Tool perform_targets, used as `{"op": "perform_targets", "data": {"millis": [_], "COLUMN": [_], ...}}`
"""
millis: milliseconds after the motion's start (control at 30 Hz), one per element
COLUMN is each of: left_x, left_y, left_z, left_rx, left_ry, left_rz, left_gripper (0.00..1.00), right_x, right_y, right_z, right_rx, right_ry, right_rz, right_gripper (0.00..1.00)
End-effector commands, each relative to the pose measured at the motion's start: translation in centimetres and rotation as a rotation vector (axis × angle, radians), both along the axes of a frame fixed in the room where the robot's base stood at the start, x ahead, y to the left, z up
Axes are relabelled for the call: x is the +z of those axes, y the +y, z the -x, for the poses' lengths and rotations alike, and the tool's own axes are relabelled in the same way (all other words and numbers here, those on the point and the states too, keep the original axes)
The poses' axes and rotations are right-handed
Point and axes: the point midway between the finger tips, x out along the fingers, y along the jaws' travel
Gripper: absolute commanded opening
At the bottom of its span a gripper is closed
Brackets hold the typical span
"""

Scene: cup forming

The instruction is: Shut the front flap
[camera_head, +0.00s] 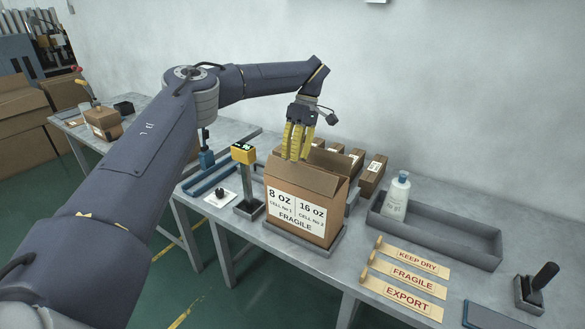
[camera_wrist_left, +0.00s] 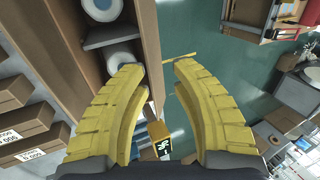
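The brown carton (camera_head: 296,212) stands upright on the bench, with a label reading 8 oz, 16 oz and FRAGILE on its front. Its front flap (camera_head: 312,179) is raised along the front top edge. My left gripper (camera_head: 295,157) points down over the carton's top. In the left wrist view its yellow fingers (camera_wrist_left: 162,64) are apart, and the front flap (camera_wrist_left: 145,35) shows as a brown strip near the gap between the tips. I cannot tell whether they touch it. White round items (camera_wrist_left: 119,53) show inside the open carton. My right gripper is not in view.
A yellow-headed device on a post (camera_head: 243,153) stands just left of the carton. A grey tray (camera_head: 460,240) with a white bottle (camera_head: 396,197) lies to the right. Several small boxes (camera_head: 372,175) stand behind the carton.

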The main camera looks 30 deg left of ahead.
Motion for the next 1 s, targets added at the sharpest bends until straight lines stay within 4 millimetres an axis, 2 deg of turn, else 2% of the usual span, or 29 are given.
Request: {"op": "perform_targets", "data": {"millis": [300, 500, 1000], "left_x": [5.1, 7.6, 10.3], "left_y": [-0.2, -0.2, -0.2], "left_z": [-2.0, -3.0, -4.0], "left_rx": [0.002, 0.002, 0.0], "left_ry": [-0.004, -0.001, -0.001], "left_rz": [-0.003, -0.002, 0.0], "left_gripper": [0.25, 0.25, 0.25], "right_x": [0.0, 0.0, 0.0], "right_y": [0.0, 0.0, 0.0], "right_z": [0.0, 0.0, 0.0], "right_rx": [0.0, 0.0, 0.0], "right_ry": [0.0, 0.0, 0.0], "right_rz": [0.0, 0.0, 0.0], "right_gripper": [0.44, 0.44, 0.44]}}
